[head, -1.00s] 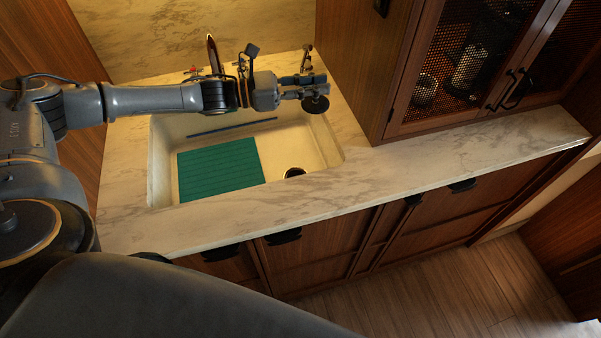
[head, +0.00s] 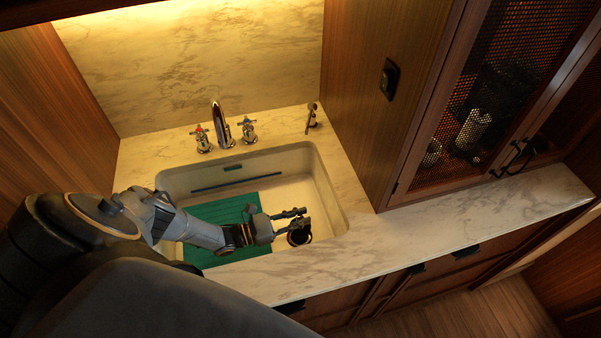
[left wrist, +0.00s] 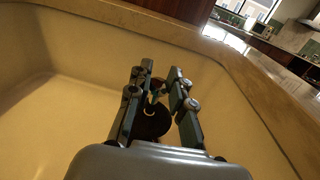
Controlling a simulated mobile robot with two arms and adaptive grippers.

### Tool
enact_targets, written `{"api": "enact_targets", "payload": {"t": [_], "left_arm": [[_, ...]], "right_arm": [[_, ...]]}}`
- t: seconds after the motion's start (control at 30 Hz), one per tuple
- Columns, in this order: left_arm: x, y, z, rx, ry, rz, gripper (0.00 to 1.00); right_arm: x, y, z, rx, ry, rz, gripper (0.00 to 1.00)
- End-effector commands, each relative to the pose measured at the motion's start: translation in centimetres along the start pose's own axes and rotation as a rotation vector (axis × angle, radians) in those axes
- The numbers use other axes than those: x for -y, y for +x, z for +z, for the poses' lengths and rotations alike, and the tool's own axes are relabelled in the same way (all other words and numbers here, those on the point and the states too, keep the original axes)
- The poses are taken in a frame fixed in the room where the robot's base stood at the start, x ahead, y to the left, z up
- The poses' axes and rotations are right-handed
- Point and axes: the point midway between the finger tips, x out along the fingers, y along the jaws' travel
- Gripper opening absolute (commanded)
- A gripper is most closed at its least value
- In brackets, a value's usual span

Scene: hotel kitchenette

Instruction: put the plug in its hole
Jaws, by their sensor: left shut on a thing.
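My left gripper (head: 304,217) reaches into the right part of the cream sink (head: 328,205), low over its floor. It is shut on the plug (head: 299,238), a dark round disc just below the fingertips. In the left wrist view, the plug (left wrist: 152,124) shows dark brown between and beyond the gripper's fingers (left wrist: 158,88). The drain hole cannot be told apart from the plug; it seems hidden under or behind it. I cannot tell whether the plug touches the sink floor. My right gripper is not in view.
A green ribbed mat (head: 235,208) lies in the sink, left of the plug, with a dark thin bar (head: 235,182) behind. The faucet (head: 221,125) and two cross handles stand at the back. The marble counter (head: 450,224) at right is clear, beside a mesh-fronted cabinet.

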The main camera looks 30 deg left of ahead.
Motion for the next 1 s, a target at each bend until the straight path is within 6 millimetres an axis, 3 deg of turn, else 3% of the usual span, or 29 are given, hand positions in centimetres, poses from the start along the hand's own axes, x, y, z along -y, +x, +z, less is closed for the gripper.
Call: {"api": "enact_targets", "payload": {"t": [0.03, 0.23, 0.5, 0.9, 0.93, 1.0], "left_arm": [[0.0, 0.1, -1.1, 0.001, 0.002, -0.001, 0.00], [0.0, 0.1, -2.7, 0.000, 0.000, -0.001, 0.00], [0.0, 0.1, -6.4, 0.000, 0.002, -0.002, 0.00], [0.0, 0.1, -6.7, 0.002, 0.000, -0.001, 0.00], [0.0, 0.1, -6.6, 0.001, 0.000, -0.001, 0.24], [0.0, 0.1, -6.5, 0.001, 0.000, -0.002, 0.39]], "right_arm": [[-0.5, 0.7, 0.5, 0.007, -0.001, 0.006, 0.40], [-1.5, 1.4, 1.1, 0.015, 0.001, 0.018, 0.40], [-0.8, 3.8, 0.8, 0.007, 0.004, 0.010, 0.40], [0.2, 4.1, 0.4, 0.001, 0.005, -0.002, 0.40], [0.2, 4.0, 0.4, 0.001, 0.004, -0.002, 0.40], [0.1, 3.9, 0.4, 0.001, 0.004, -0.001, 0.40]]}}
